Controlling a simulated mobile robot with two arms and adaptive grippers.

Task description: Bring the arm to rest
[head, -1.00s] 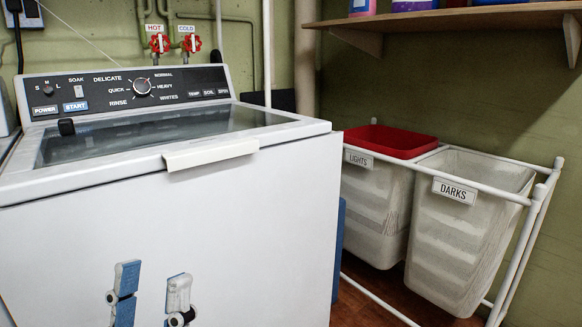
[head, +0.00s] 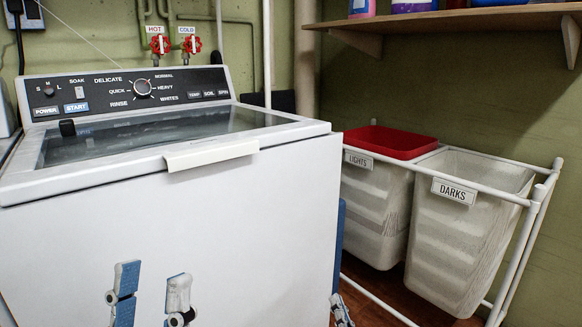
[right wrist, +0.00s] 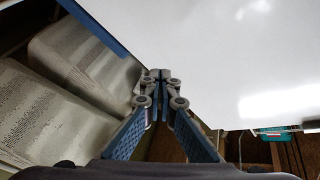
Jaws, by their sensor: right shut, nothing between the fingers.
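My left gripper (head: 150,295) is in front of the washer's white front in the head view, its two fingers apart with nothing between them. My right gripper (head: 342,311) shows only in part at the bottom of the head view, beside the washer's lower right edge. In the right wrist view its fingertips (right wrist: 163,76) meet, shut and empty. The right arm itself is out of the head view.
A white top-loading washer (head: 220,230) with its lid closed fills the left. A shelf (head: 450,17) with bottles hangs above.

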